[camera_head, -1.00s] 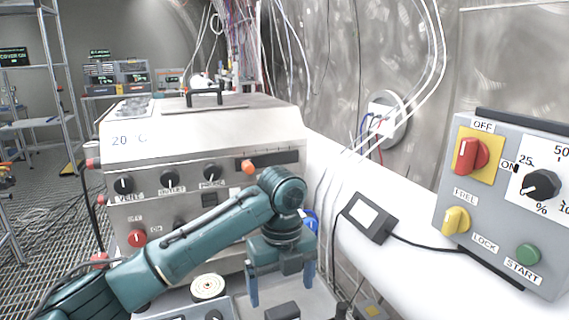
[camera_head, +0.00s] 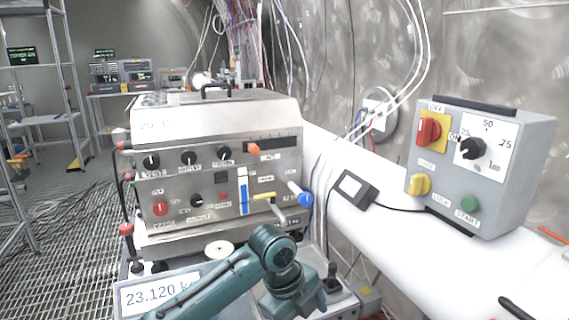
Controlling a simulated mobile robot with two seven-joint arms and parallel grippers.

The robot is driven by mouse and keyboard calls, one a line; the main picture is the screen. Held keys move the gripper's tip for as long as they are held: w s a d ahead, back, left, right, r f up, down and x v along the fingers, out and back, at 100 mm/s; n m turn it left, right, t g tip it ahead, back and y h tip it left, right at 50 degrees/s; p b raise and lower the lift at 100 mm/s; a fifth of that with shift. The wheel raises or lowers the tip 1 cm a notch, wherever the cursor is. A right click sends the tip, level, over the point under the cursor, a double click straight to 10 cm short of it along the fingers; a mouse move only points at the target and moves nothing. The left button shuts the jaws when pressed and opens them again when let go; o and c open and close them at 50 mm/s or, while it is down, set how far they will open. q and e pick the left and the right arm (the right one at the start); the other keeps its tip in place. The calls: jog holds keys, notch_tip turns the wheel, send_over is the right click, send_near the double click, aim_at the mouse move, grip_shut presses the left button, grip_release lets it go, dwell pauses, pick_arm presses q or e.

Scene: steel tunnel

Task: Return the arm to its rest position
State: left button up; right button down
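No held object shows. My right gripper is not in view.
A grey control box (camera_head: 500,195) with knobs sits on the white duct (camera_head: 440,235) at right. A small black device (camera_head: 351,188) lies on the duct. Open grated floor is at left.

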pick_arm(q)
jog(key=s+a+f+n+t+h, duration=0.2)
jog(key=s+f+n+t+h, duration=0.4)
jog(key=f+n, duration=0.7)
jog(key=s+a+f+n+t+y, duration=0.3)
jog(key=s+a+n+t+y, duration=0.1)
jog(key=s+a+n, duration=0.7)
jog(key=s+a+y, duration=0.1)
jog(key=s+a, duration=0.1)
jog(key=a, duration=0.2)
jog(key=shift+a+y+p, duration=0.3)
jog(key=shift+a+y, duration=0.05)
jog(key=shift+y, duration=0.05)
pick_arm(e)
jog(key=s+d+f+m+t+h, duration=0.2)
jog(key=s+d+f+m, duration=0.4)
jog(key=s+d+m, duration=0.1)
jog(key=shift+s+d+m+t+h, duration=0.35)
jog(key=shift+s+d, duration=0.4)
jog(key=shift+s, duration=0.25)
pick_arm(q)
jog(key=shift+f, duration=0.15)
jog(key=shift+c, duration=0.4)
